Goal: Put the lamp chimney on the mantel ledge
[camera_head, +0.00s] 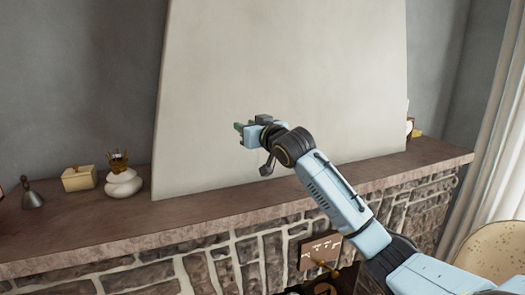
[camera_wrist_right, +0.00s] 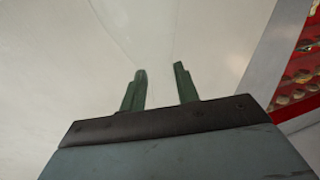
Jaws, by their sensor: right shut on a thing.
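The mantel ledge (camera_head: 215,208) is a long brownish stone shelf running across the head view above a stone-faced fireplace. My right gripper (camera_head: 240,127) is in front of the pale chimney breast, above the ledge and apart from it. Its green fingers also show in the right wrist view (camera_wrist_right: 160,80), with a gap between them. The gripper is shut on what looks like the clear glass lamp chimney (camera_wrist_right: 155,55), seen only as faint outlines against the pale background. Its full shape and tilt cannot be made out. My left gripper is not in view.
On the ledge's left part stand a grey bell-shaped thing (camera_head: 33,198), a yellowish box (camera_head: 79,179) and a round white pot (camera_head: 123,184). Small things (camera_head: 410,128) stand at the right end, partly behind the chimney breast (camera_head: 285,80). The ledge's middle looks clear.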

